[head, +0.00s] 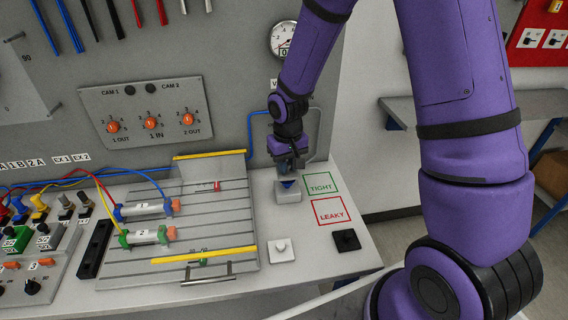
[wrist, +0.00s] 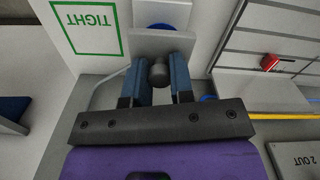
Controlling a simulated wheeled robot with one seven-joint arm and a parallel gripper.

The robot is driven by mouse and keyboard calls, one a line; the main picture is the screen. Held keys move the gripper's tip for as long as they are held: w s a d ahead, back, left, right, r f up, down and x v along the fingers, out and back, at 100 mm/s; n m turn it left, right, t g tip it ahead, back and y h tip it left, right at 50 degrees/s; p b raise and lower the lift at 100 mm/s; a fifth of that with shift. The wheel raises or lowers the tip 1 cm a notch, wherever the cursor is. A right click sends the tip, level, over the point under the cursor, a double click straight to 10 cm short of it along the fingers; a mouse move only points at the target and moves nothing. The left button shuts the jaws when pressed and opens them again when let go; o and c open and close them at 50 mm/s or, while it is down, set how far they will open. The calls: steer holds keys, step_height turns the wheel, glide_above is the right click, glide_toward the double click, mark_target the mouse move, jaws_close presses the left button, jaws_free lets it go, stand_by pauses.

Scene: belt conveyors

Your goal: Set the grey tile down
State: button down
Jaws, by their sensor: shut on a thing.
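My gripper (wrist: 162,72) is shut on the dark knob of the grey tile, with one blue finger on each side. The tile's light grey plate (wrist: 142,42) shows just beyond the fingertips. In the head view my gripper (head: 290,168) points down over a small grey block (head: 288,196) on the bench, left of the green TIGHT square (head: 320,184). The fingers largely hide the tile there. I cannot tell whether the tile touches the block. The TIGHT square is also in the wrist view (wrist: 88,27) and is empty.
The red LEAKY square (head: 332,211) is empty. A white tile (head: 281,252) and a black tile (head: 346,240), each with a knob, lie near the front edge. A slotted plate (head: 225,222) with yellow bars is to the left. A panel with a gauge (head: 284,39) stands behind.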

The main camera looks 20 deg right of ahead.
mark_target(288, 164)
steer(key=shift+s+f, duration=0.1)
steer(key=shift+f, duration=0.7)
steer(key=shift+f, duration=0.15)
steer(key=c, duration=1)
jaws_free()
step_height(288, 164, up, 13)
steer(key=s+d+r+t, duration=0.35)
steer(key=s+r, duration=0.65)
steer(key=r, duration=0.4)
steer(key=shift+m+t, duration=0.4)
steer(key=shift+t, duration=0.45)
steer(key=shift+s+d+r, duration=0.55)
steer(key=shift+s+r, duration=0.5)
steer(key=shift+s, duration=1.3)
steer(key=shift+s+d+r, duration=0.55)
steer(key=shift+s+r, duration=0.55)
steer(key=shift+s, duration=1.2)
steer(key=shift+s+d+r, duration=0.55)
steer(key=shift+s+r, duration=0.5)
steer(key=shift+s, duration=1.3)
